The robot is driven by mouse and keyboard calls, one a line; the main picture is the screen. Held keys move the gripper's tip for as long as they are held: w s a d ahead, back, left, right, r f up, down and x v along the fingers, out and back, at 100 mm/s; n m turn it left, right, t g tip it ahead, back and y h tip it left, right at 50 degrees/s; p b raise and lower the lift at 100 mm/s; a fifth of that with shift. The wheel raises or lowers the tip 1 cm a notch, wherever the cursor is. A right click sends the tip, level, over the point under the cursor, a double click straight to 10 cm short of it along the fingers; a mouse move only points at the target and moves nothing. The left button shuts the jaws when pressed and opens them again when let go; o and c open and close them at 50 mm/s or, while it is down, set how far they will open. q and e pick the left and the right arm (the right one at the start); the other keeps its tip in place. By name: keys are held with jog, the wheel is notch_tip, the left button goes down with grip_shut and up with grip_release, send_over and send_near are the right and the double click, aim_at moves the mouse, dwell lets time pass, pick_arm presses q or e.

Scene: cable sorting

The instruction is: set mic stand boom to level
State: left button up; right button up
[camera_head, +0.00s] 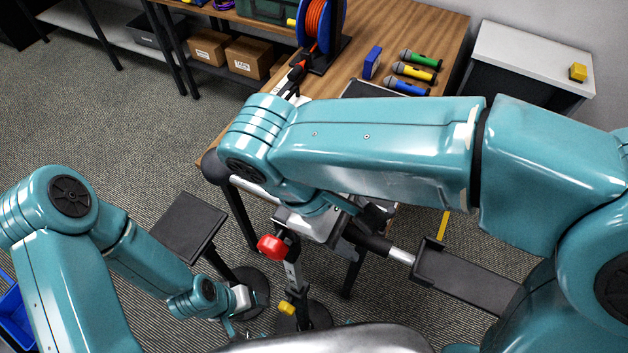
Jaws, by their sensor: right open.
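The mic stand (291,268) stands low in the middle, with a red knob (271,246) near its top and a yellow knob (286,308) lower down. Its boom (400,256) runs slanting across the picture from a dark round end (215,167) at upper left to lower right, partly hidden behind my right arm. I cannot tell its true tilt. My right gripper (357,215) is open beside the boom, just above and right of the red knob; contact is unclear. My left gripper (238,312) is low, left of the stand; its fingers are too small to read.
A black platform (187,226) stands left of the boom; a black tray-like rest (465,280) lies at its right end. The wooden table (385,60) behind holds an orange cable reel (317,25) and several microphones (420,60).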

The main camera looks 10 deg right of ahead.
jog(key=p+v, duration=0.3)
jog(key=v, duration=1.1)
jog(key=shift+s+r, duration=0.25)
jog(key=shift+w+f, duration=0.1)
